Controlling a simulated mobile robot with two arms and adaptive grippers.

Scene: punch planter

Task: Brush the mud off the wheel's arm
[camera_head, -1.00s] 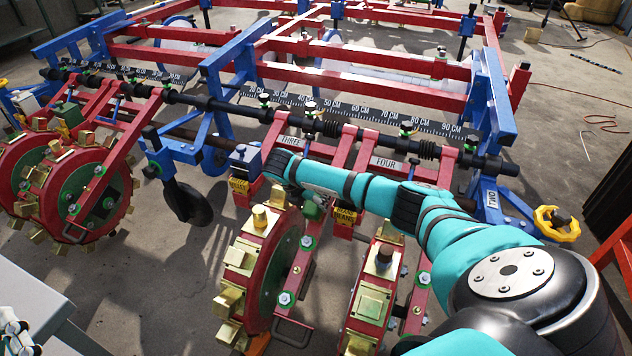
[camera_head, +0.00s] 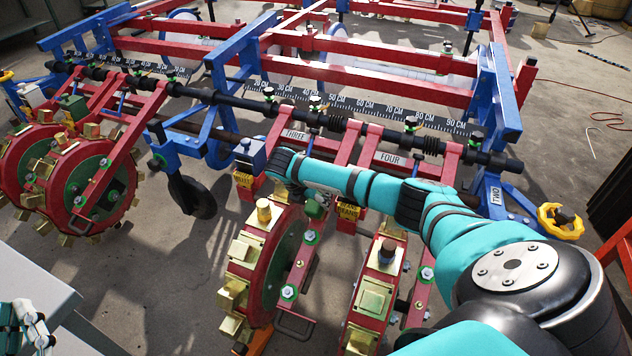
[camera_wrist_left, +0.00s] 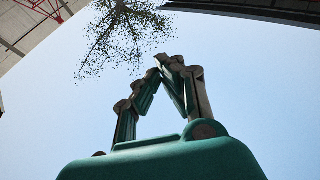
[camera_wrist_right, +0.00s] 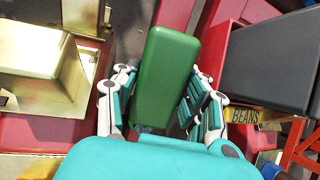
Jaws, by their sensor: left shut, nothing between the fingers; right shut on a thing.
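A red planter wheel (camera_head: 285,262) with brass-coloured punches stands in the middle of the head view. Its red wheel arm (camera_head: 301,262) carries green fittings and runs along its right side. My right gripper (camera_wrist_right: 163,80) is shut on a green block (camera_wrist_right: 166,72); the block also shows at the top of the wheel in the head view (camera_head: 317,206). My forearm hides most of that gripper there. I cannot make out bristles or mud. My left gripper (camera_head: 27,328) is at the lower left, apart from the planter. Its fingertips meet, empty, in the left wrist view (camera_wrist_left: 166,64).
A second punch wheel (camera_head: 372,298) stands close on the right. The black bar (camera_head: 225,103) and red frame (camera_head: 390,57) lie behind. More wheels (camera_head: 85,185) are at the left. A grey surface (camera_head: 40,290) is by my left gripper. Concrete floor is open between them.

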